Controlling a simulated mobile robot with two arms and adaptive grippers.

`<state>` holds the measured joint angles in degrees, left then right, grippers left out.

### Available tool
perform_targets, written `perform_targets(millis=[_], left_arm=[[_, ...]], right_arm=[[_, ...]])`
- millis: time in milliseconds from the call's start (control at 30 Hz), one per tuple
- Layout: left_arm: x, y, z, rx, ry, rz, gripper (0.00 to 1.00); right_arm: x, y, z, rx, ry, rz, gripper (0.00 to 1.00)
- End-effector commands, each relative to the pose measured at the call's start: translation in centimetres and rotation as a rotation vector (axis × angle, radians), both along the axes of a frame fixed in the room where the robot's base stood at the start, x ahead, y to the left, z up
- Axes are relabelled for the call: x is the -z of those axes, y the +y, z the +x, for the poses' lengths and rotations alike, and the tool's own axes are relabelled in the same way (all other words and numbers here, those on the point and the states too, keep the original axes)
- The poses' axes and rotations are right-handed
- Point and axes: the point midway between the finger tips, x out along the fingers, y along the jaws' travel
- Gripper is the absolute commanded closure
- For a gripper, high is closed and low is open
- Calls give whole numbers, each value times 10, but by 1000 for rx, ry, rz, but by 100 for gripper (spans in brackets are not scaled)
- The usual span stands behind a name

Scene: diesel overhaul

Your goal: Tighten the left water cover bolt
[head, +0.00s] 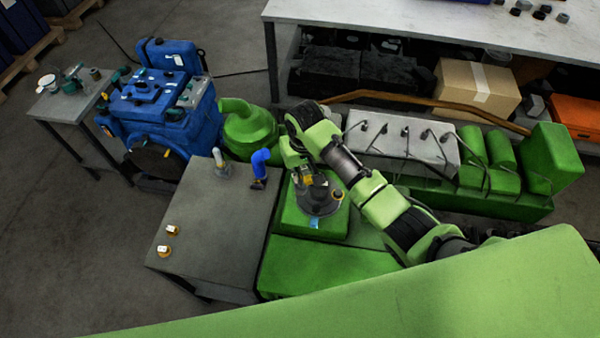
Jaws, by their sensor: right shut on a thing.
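My right gripper (318,212) comes in from the right on a green and black arm. It points down at a raised green block (338,228) on the near end of the green engine (330,262), just right of the grey table. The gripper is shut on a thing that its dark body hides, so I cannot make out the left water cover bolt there. A small blue patch shows at the gripper's lower end. My left gripper is not in view.
The grey table (215,228) bears a blue elbow pipe (261,163), a pale fitting (220,163) and two brass parts (172,230). Behind stand a blue engine (165,110) and a small side table (62,107). A long bench (420,25) crosses the back.

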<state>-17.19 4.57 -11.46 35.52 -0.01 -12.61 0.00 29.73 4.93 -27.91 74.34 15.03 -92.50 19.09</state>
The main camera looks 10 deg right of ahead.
Motion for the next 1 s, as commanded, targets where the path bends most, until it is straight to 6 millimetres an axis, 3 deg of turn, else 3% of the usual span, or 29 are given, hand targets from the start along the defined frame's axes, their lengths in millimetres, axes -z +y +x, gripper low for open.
perform_targets(millis=[100, 267, 533, 833, 1000], left_arm=[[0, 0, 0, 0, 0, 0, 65], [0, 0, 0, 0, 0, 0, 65], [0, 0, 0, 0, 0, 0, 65], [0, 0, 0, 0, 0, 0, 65], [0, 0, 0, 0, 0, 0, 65]], right_arm=[[0, 1, 0, 169, -1, 2, 100], [0, 0, 1, 266, -1, 0, 100], [-1, 0, 1, 266, -2, 1, 100], [-16, 0, 1, 260, -2, 1, 100], [-16, 0, 1, 148, -3, 0, 100]])
